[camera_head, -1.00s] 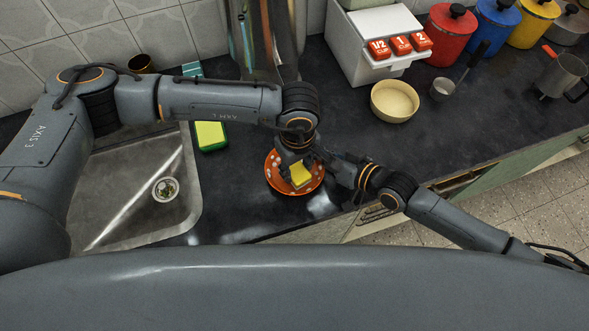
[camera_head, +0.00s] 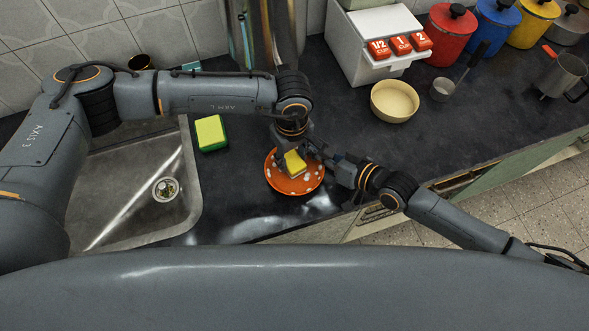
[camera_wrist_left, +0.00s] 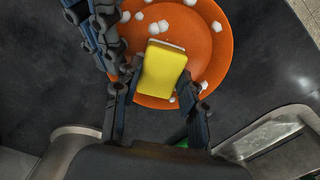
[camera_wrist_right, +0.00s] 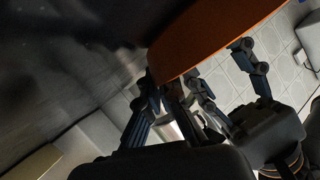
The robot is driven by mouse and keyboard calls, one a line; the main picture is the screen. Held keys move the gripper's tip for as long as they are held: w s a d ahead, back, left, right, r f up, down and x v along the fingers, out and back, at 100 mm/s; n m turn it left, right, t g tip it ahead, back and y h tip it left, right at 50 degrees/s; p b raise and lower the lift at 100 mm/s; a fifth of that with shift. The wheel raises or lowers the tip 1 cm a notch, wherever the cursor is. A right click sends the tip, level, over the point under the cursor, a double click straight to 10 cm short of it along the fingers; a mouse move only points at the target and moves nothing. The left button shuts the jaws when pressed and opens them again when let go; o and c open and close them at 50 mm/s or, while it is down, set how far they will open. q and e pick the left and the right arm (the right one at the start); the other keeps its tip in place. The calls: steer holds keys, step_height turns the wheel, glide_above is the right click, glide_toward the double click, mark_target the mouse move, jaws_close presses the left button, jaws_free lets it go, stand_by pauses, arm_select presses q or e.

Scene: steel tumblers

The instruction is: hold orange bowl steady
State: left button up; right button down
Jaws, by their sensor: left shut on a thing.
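The orange bowl (camera_head: 310,184), with white lumps or spots inside, stands on the dark counter near its front edge. A yellow sponge (camera_head: 293,163) with a pale back is in the bowl. My left gripper (camera_wrist_left: 155,100) is shut on the sponge, over the bowl. My right gripper (camera_head: 328,166) is at the bowl's right rim. In the right wrist view its fingertips (camera_wrist_right: 162,88) are close together at the rim of the orange bowl (camera_wrist_right: 215,35); their hold on it is not clear. The sponge's underside is hidden.
A metal sink (camera_head: 125,200) lies to the left, with a green and yellow sponge (camera_head: 211,133) beside it. Open counter lies right of the orange bowl.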

arm_select(q)
steer(key=shift+w+a+f, duration=0.1)
steer(key=shift+w, duration=0.05)
stand_by(0.4)
steer(key=shift+s+d, duration=0.3)
steer(key=shift+s, duration=0.6)
steer(key=shift+s+d, duration=0.3)
steer(key=shift+s, duration=0.55)
steer(key=shift+w+a, duration=0.3)
steer(key=shift+w, duration=0.6)
steer(key=shift+w+a, duration=0.3)
steer(key=shift+w, duration=0.55)
steer(key=shift+s+d, duration=0.3)
steer(key=shift+s, duration=0.6)
steer(key=shift+s+d, duration=0.3)
steer(key=shift+s, duration=0.55)
